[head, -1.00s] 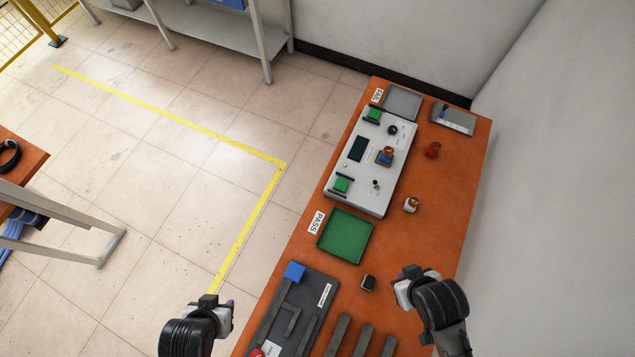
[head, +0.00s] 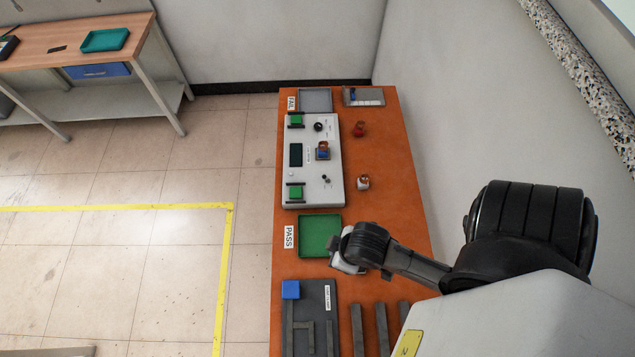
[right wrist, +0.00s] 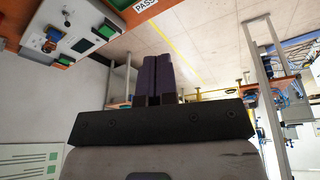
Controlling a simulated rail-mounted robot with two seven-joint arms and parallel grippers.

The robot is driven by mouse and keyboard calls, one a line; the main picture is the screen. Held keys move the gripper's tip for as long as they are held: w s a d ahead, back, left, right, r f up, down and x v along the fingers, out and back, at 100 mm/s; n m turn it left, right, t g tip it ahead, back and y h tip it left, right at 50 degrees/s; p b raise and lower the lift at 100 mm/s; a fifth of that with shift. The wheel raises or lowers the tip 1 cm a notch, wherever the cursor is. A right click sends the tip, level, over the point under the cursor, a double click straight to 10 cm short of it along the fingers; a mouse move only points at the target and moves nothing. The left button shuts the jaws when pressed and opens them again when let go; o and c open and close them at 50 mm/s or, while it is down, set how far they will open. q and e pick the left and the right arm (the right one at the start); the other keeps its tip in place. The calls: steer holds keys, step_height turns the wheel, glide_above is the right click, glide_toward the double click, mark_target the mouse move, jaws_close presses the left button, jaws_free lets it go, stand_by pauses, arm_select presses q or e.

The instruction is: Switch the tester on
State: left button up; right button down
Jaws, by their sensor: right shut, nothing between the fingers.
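The tester is a white box (head: 332,160) on the orange table, beyond the green PASS tray in the head view. It has a dark display (head: 296,155), a black knob (head: 318,127), a small black toggle switch (head: 326,180) and a green block at each end (head: 296,119) (head: 295,193). A small copper-and-blue part (head: 323,151) sits on its middle. I cannot tell the switch position. My right gripper (head: 338,247) is beside the PASS tray, apart from the tester. In the right wrist view its fingers (right wrist: 159,75) are shut and empty. The tester (right wrist: 48,32) shows at upper left there. My left gripper is out of view.
The green PASS tray (head: 320,218) lies nearest the tester. The grey FAIL tray (head: 316,98) is at the far end. A red part (head: 360,129) and a white-and-brown part (head: 363,182) stand right of the tester. A dark fixture board (head: 317,321) lies at the front. A wall bounds the right.

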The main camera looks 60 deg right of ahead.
arm_select(q)
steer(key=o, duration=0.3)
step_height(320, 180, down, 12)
steer(key=b, duration=1.1)
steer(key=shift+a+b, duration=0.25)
steer(key=shift+b, duration=0.1)
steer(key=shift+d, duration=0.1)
arm_select(e)
steer(key=w+d+f+m+h, duration=0.6)
steer(key=w+d+f, duration=1.2)
steer(key=f, duration=0.3)
steer(key=shift+w+f+h, duration=0.25)
steer(key=shift+w+h, duration=0.2)
steer(key=shift+h, duration=0.05)
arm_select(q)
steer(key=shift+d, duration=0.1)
arm_select(e)
steer(key=shift+d, duration=0.1)
